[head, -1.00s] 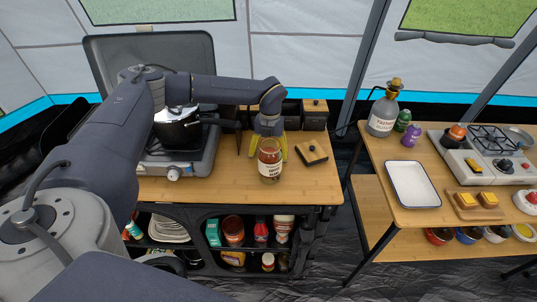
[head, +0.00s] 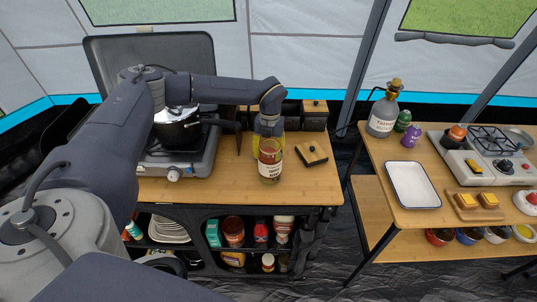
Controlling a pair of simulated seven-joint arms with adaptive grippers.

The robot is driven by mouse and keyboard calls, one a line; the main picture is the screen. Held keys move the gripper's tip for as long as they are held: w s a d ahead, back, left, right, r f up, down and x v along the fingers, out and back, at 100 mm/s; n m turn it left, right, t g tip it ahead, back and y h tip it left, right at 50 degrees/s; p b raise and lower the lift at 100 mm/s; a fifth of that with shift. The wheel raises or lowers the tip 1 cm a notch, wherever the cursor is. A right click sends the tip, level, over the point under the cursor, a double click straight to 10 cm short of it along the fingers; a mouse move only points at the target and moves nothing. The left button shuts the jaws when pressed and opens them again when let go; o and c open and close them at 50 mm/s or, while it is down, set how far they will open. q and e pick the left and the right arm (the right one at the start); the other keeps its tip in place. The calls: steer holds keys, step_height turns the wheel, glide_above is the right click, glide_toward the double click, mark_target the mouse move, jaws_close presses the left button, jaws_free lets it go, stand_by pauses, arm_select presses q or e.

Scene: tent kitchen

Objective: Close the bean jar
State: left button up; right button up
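A glass jar (head: 270,163) with reddish-brown contents and a pale label stands upright near the front of the left table in the head view. The label is too small to read. My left gripper (head: 269,150) reaches down from behind the jar. Its yellow fingers sit close against the jar's two sides, partly hidden by it. Dark canisters stand behind; the right one (head: 315,118) has a wooden lid on top. My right gripper is out of view.
A camping stove (head: 173,172) with a pot (head: 178,128) stands left of the jar, under my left arm. A second table at the right holds a white tray (head: 413,184), bottles and another stove. The tabletop in front of the jar is clear.

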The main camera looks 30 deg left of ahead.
arm_select(q)
step_height(320, 180, up, 20)
stand_by(0.6)
steer(key=shift+f, duration=0.1)
